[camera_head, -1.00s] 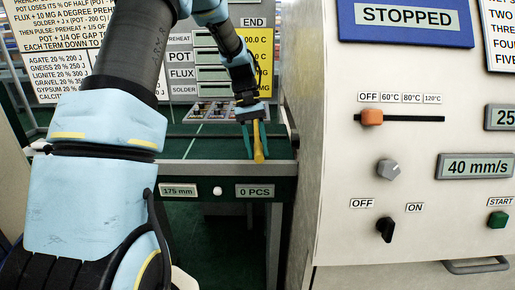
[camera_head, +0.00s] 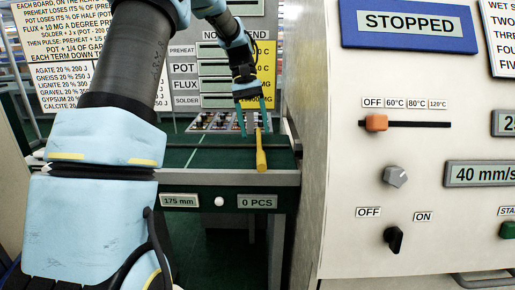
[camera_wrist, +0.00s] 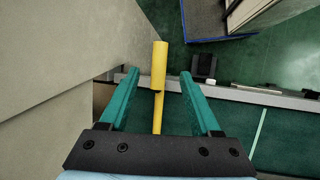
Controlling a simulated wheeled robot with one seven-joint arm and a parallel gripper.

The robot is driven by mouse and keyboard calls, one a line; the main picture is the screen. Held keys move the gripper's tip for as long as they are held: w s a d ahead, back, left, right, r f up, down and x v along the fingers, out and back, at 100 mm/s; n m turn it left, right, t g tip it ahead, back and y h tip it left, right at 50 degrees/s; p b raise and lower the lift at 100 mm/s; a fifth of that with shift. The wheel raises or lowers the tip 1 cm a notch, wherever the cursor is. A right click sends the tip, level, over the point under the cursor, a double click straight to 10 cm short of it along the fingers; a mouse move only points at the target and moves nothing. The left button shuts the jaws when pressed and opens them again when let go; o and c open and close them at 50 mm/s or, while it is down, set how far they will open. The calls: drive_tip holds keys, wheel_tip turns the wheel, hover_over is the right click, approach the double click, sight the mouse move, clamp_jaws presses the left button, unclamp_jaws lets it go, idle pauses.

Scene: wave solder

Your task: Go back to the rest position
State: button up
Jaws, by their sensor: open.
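My gripper (camera_head: 254,131) is open above the green conveyor bed, its two teal fingers apart with nothing held between them. A yellow-handled tool (camera_head: 261,157) rests at the front edge of the bed, just below the fingers. In the wrist view, the open gripper (camera_wrist: 160,74) has the yellow tool (camera_wrist: 159,66) showing in the gap between its fingers, touching neither. The tool's thin end lies toward the gripper's palm in that view. No marker of the rest position shows.
The white machine cabinet (camera_head: 345,225) stands close on the right, with a slider (camera_head: 376,123), knobs and a STOPPED display (camera_head: 408,22). The green bed (camera_head: 200,158) has a metal front rail (camera_head: 200,175). A row of small controls (camera_head: 210,122) lies behind.

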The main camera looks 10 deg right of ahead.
drive_tip(key=shift+v, duration=1.1)
drive_tip(key=shift+a, duration=0.1)
drive_tip(key=s+a+f+t, duration=0.3)
drive_tip(key=s+a+f, duration=0.3)
drive_tip(key=s+a, duration=0.2)
drive_tip(key=s+a+f+n+t+y, duration=0.1)
drive_tip(key=s+a+f+t, duration=0.2)
drive_tip(key=a, duration=0.9)
drive_tip(key=s+f, duration=0.3)
drive_tip(key=s, duration=0.2)
drive_tip(key=shift+a+n, duration=0.3)
drive_tip(key=shift+a, duration=0.1)
